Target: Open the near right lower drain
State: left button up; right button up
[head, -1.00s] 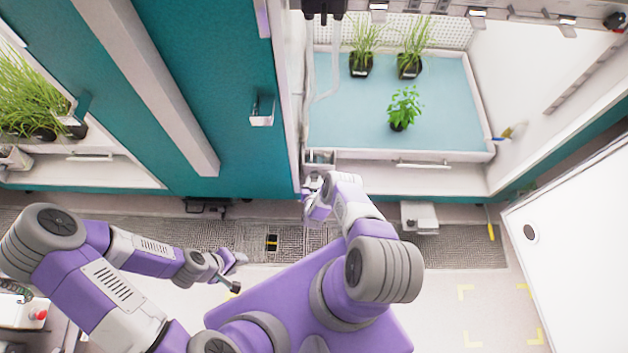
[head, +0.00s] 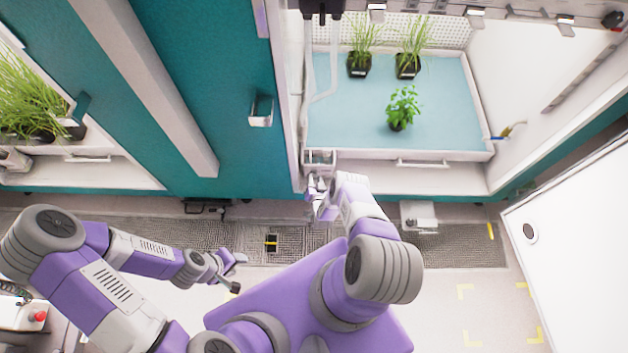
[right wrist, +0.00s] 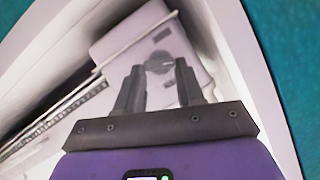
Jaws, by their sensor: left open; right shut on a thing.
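In the right wrist view, a round grey knob, seemingly the drain knob (right wrist: 158,62), sits on a pale box (right wrist: 150,40) inside a white recess. My right gripper (right wrist: 157,74) has its two dark fingers on either side of the knob and is shut on it. In the head view, my right gripper (head: 316,184) is at the front left corner of the right chamber, below a small pale box (head: 320,158). The knob is hidden there. My left gripper (head: 237,272) is open and empty, low over the floor at the left.
The right chamber holds a blue tray (head: 340,120) with several potted plants. A teal wall (head: 225,90) separates it from the left chamber's grasses (head: 30,95). A white panel (head: 580,240) stands at the right. A small white box (head: 418,214) is below the chamber front.

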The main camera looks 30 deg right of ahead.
jog(key=shift+s+d+f+m+t+y, duration=0.1)
jog(key=shift+m+t+y, duration=0.3)
jog(key=shift+m, duration=0.4)
jog(key=o, duration=1)
jog(key=shift+o, duration=0.2)
jog(key=p+v, duration=0.3)
jog(key=v, duration=0.4)
jog(key=shift+s, duration=0.3)
